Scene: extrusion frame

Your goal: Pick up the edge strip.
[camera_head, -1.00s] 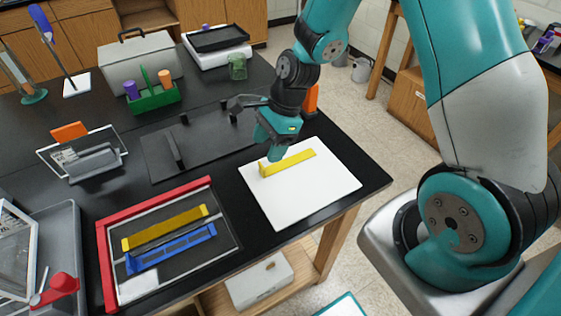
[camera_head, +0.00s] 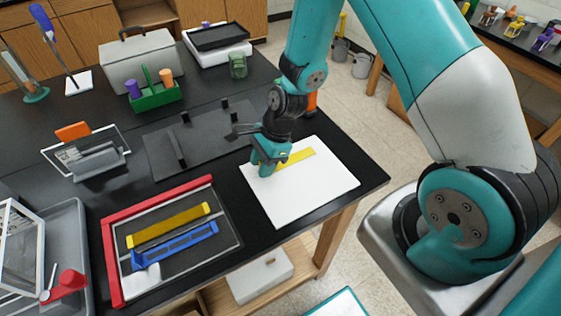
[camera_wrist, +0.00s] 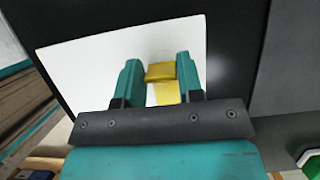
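A yellow edge strip (camera_head: 297,158) lies on a white board (camera_head: 320,190) at the table's right end. My gripper (camera_head: 266,170) is down at its left end and hides that end in the head view. In the wrist view, the strip's yellow end (camera_wrist: 160,72) shows between the two teal fingers of my gripper (camera_wrist: 160,70). The fingers stand apart, one on each side, close to the strip. I see no clear grip, and I cannot tell whether either finger touches it. The strip still appears to lie on the board.
A red-edged frame tray (camera_head: 108,250) holds another yellow strip (camera_head: 168,226) and a blue strip (camera_head: 180,240). A dark plate with upright pegs (camera_head: 200,150) lies behind. The board's front part is clear.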

